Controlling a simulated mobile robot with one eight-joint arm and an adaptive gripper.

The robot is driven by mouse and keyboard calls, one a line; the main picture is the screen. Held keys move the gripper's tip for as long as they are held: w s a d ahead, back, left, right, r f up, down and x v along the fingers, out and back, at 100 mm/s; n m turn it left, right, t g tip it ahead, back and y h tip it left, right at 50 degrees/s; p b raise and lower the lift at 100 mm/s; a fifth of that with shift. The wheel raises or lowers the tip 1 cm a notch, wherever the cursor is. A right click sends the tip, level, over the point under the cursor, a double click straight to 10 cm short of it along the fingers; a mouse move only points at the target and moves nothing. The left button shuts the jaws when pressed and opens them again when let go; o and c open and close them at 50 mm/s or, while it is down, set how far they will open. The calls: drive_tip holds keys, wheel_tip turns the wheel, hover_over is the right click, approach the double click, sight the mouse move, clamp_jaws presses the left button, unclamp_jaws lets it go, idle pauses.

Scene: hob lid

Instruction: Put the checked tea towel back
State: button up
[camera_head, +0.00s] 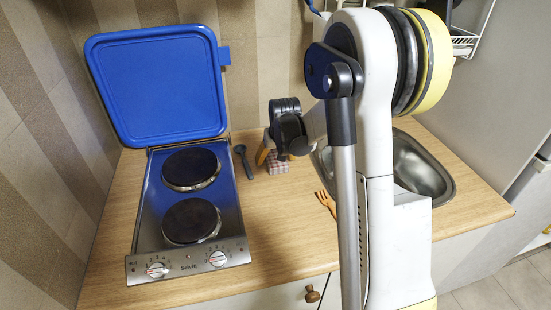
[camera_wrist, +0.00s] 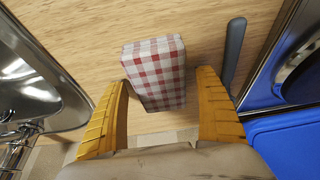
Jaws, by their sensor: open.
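The checked tea towel (camera_wrist: 155,72) is a folded red, white and grey block standing on the wooden worktop. In the head view the towel (camera_head: 279,167) shows between the hob and the sink, partly hidden by my gripper. My gripper (camera_wrist: 165,80) is open, with its yellow fingers on either side of the towel's near end in the wrist view. The left finger is close to the towel's side, and a gap shows at the right finger. I cannot tell if either touches. In the head view my wrist hides most of the gripper.
The hob (camera_head: 190,220) stands left with its blue lid (camera_head: 160,85) raised against the wall. A dark grey spoon-like utensil (camera_head: 243,160) lies between hob and towel. The sink (camera_head: 425,165) is to the right, with an orange-brown wooden utensil (camera_head: 326,202) before it. The front worktop is clear.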

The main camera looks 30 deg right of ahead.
drive_tip(key=p+v, duration=0.4)
drive_tip(key=v, duration=0.8)
drive_tip(key=s+a+r+n+t, duration=0.1)
drive_tip(key=s+a+r+n, duration=0.1)
drive_tip(key=s+a+r, duration=0.75)
drive_tip(key=s+a+f+t, duration=0.1)
drive_tip(key=s+a, duration=0.2)
drive_tip(key=s, duration=0.3)
drive_tip(key=s+a+f+n+y, duration=0.1)
drive_tip(key=s+a, duration=0.3)
drive_tip(key=s, duration=0.3)
drive_tip(key=shift+a+t, duration=0.25)
drive_tip(key=shift+t, duration=0.15)
drive_tip(key=shift+f+b, duration=0.35)
drive_tip(key=shift+f, duration=0.15)
